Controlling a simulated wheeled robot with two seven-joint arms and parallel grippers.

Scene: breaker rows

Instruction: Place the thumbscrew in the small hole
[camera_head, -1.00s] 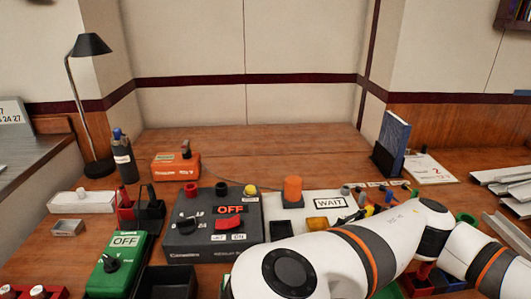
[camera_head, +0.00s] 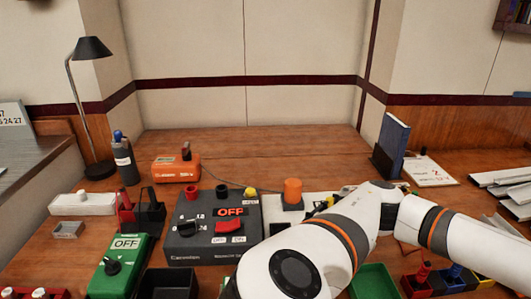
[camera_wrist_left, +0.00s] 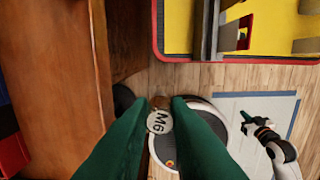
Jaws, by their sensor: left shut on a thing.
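My left gripper does not show in the head view. At the right of the left wrist view, another white arm ends in what looks like my right gripper (camera_wrist_left: 247,118), too small to tell its jaws. In the head view, a white arm of mine covers the lower right middle. I cannot make out the small hole in either view.
A dark console (camera_head: 186,248) with an "OFF" display stands mid-table, with an orange cylinder (camera_head: 292,191) to its right. A green "OFF" box (camera_head: 106,282) is at front left. A green tray (camera_head: 373,284) lies at front right. The table's back is clear.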

